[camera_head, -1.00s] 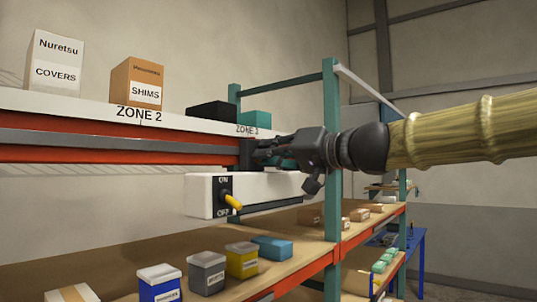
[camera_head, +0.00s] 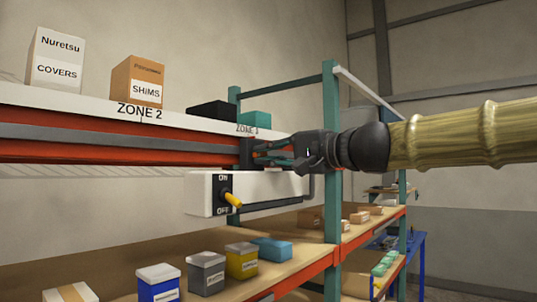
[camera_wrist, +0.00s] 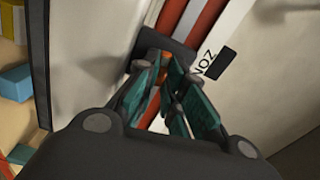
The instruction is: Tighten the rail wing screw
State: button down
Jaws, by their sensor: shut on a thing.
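The rail wing screw (camera_wrist: 165,66) shows as a small orange part between my fingers in the wrist view, mostly hidden by them. It sits at a dark block (camera_head: 246,152) on the red and grey rail (camera_head: 120,145); the block also shows in the wrist view (camera_wrist: 168,40). My gripper (camera_head: 262,153) reaches in from the right, level with the rail, its green-padded fingers shut on the screw. My fingers also show in the wrist view (camera_wrist: 163,85). How far the screw is turned cannot be seen.
Below the rail is a white box with a yellow ON/OFF lever (camera_head: 232,199). A green rack post (camera_head: 332,180) stands close by my gripper. Cartons (camera_head: 137,80) stand on the ledge above, and several small bins (camera_head: 206,272) on the shelf below.

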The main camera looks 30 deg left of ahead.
jog(key=shift+f+m, duration=0.2)
jog(key=shift+m, duration=0.6)
jog(key=c, duration=1.8)
grip_release()
jog(key=shift+o, duration=0.2)
jog(key=shift+d, duration=0.1)
jog(key=shift+d+r, duration=0.1)
jog(key=shift+d, duration=0.2)
jog(key=d, duration=1.1)
jog(key=shift+s+d, duration=0.25)
jog(key=shift+s, duration=0.2)
